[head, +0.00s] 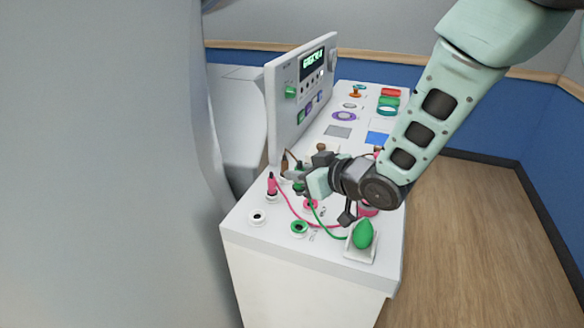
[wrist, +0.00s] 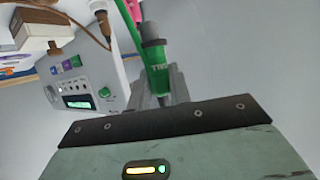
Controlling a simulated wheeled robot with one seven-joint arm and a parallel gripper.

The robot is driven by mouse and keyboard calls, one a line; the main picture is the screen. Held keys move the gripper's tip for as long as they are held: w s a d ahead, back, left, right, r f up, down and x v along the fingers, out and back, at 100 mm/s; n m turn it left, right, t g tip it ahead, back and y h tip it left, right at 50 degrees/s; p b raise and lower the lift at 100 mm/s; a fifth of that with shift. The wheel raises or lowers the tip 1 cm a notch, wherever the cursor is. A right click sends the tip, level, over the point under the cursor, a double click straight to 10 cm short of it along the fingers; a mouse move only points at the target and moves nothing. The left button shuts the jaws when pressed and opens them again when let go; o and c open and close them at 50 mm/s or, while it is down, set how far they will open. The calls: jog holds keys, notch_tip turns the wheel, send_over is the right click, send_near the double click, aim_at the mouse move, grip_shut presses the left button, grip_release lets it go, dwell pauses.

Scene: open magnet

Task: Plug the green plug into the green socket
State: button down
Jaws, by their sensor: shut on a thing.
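My gripper (head: 300,182) is shut on the green plug (head: 298,188), above the front left part of the white console top. The wrist view shows the green plug (wrist: 155,62) between the fingers (wrist: 160,88), with a grey collar on its body. In the head view a green cable runs from the plug toward a green egg-shaped piece (head: 362,233) on a white holder at the front right. The green socket (head: 299,229), a green ring with a dark centre, lies nearer the front edge, below the gripper in the picture. It looks empty and apart from the plug.
A pink plug (head: 271,186) stands at the left, its pink cable crossing near the green one. A white socket (head: 257,216) lies at the front left corner. An upright panel (head: 300,95) with a display borders the console's left side. My arm hides part of the right side.

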jog(key=shift+f+b, duration=3.05)
jog(key=shift+f, duration=1.4)
jog(key=shift+s+d+f+b, duration=0.1)
jog(key=shift+d+f+b, duration=0.05)
jog(key=shift+f+b, duration=1.35)
jog(key=shift+r, duration=0.15)
jog(key=c, duration=1.2)
grip_release()
jog(key=b+v, duration=0.4)
jog(key=v, duration=0.8)
jog(key=shift+f, duration=0.2)
